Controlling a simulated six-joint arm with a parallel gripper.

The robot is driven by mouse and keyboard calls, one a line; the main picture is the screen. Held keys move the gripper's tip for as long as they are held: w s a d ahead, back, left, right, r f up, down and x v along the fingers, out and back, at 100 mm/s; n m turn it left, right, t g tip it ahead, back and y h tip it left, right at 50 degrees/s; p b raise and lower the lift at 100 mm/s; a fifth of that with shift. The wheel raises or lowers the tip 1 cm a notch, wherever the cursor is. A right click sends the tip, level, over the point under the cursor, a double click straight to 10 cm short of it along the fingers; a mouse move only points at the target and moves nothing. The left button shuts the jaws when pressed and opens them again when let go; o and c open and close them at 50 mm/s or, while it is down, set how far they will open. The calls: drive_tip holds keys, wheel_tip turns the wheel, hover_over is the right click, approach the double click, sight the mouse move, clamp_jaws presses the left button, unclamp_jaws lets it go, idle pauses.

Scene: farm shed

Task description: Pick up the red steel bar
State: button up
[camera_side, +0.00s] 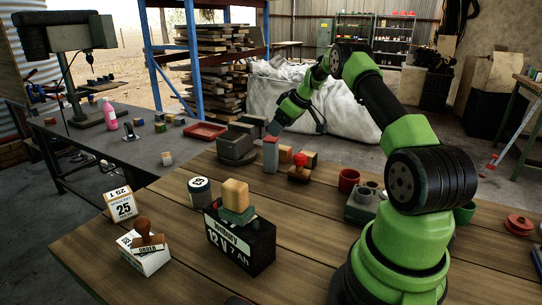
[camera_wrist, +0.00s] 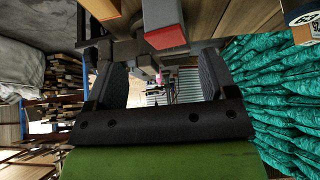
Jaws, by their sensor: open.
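A red-topped bar (camera_side: 270,155) stands upright on the wooden table, its lower part greyish. In the wrist view the bar (camera_wrist: 165,36) shows at the upper middle, its red end facing the camera. My gripper (camera_side: 297,128) is above the table with its dark fingers spread, one of them close to the bar's top in the side view. In the wrist view my gripper (camera_wrist: 160,75) is open and empty, and the bar lies beyond the gap between the fingers. I cannot tell whether a finger touches it.
A dark grey block stack (camera_side: 236,144) is left of the bar. Bare table lies in front of the bar.

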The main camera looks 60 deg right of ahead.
sight(272, 138)
drive_tip(key=shift+a+x, duration=0.2)
drive_tip(key=shift+x, duration=1.35)
drive_tip(key=shift+a+x, duration=0.2)
drive_tip(key=shift+x, duration=1.4)
drive_tip(key=shift+s, duration=0.1)
drive_tip(key=shift+c, duration=0.2)
clamp_jaws()
